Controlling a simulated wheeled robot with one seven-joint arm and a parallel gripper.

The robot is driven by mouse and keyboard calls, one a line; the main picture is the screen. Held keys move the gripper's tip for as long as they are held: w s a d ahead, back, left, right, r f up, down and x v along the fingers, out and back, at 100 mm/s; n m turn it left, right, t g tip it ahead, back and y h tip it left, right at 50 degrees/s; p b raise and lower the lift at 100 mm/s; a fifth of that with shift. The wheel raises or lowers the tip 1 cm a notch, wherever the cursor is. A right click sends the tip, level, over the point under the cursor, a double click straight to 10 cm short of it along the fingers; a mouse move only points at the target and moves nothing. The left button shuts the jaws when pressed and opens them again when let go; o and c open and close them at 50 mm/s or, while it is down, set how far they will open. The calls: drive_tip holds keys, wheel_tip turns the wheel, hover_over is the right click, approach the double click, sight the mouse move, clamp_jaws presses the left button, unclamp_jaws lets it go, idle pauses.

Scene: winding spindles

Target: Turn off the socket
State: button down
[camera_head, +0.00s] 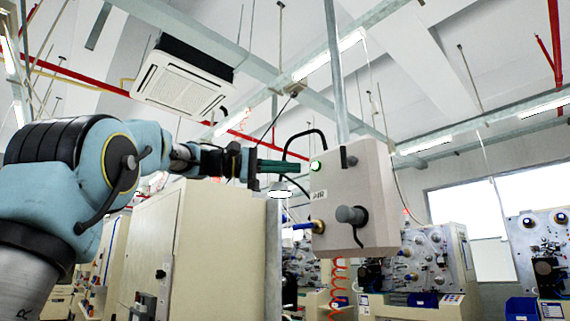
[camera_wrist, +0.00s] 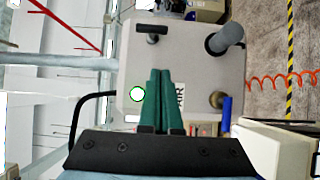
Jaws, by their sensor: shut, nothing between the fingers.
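The beige socket box (camera_head: 365,190) hangs from a vertical metal pole; it also shows in the wrist view (camera_wrist: 190,65). The button also shows in the wrist view (camera_wrist: 137,94), left of my fingers. A dark switch-like knob (camera_head: 348,161) and a grey cylindrical plug (camera_head: 351,214) stick out of the box. My gripper (camera_head: 298,166), with green fingers, is shut and empty, its tips close to the button. I cannot tell whether they touch the box.
A brass valve with a blue handle (camera_head: 302,226) sits at the box's lower left. A black cable (camera_head: 300,135) loops above my gripper. A tall beige cabinet (camera_head: 205,250) stands below my arm. Winding machines (camera_head: 430,260) stand behind. An orange coiled hose (camera_head: 338,285) hangs below the box.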

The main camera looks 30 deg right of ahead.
sight(344, 157)
drive_tip(key=s+d+p, duration=0.3)
drive_tip(key=s+d, duration=0.2)
drive_tip(key=d, duration=0.2)
drive_tip(key=shift+s+d, duration=0.15)
drive_tip(key=shift+s, duration=0.1)
drive_tip(key=shift+f+b, duration=0.25)
drive_tip(key=shift+b, duration=0.25)
